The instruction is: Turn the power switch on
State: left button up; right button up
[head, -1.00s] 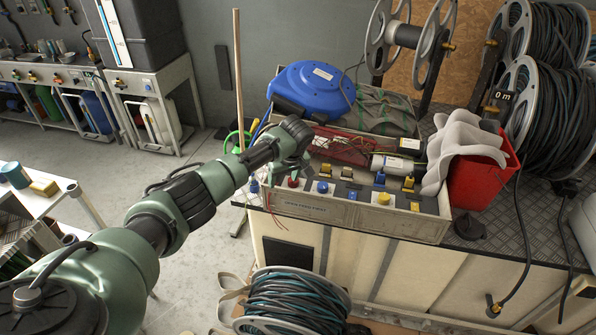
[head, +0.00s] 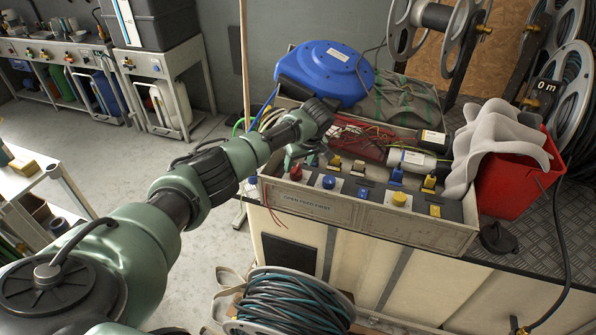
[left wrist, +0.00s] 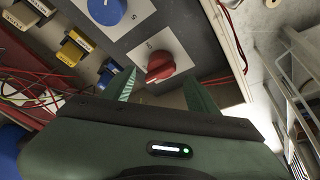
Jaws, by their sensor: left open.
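A grey control box (head: 428,229) with a row of knobs and levers sits on the workbench. At its left end is a red rotary knob (head: 296,173) on a white plate; the knob also shows in the left wrist view (left wrist: 160,66). A blue knob (head: 329,181) is beside it. I cannot read which control is marked as the power switch. My left gripper (head: 304,154) is over the box's left end. In the left wrist view its open fingers (left wrist: 162,90) are either side of the red knob, with nothing held; contact is unclear. My right gripper is not in view.
Yellow and blue levers (head: 397,175) and a yellow knob (head: 399,199) stand along the same panel. Loose red wires (head: 352,133) lie behind. A blue reel (head: 325,72), a red bucket (head: 515,178) with grey cloth and a hose coil (head: 290,303) are around the box.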

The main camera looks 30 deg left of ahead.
aim_at(297, 169)
pick_arm(q)
jog(key=b+x, duration=0.1)
jog(key=x, duration=0.4)
jog(key=shift+r, duration=0.1)
grip_shut()
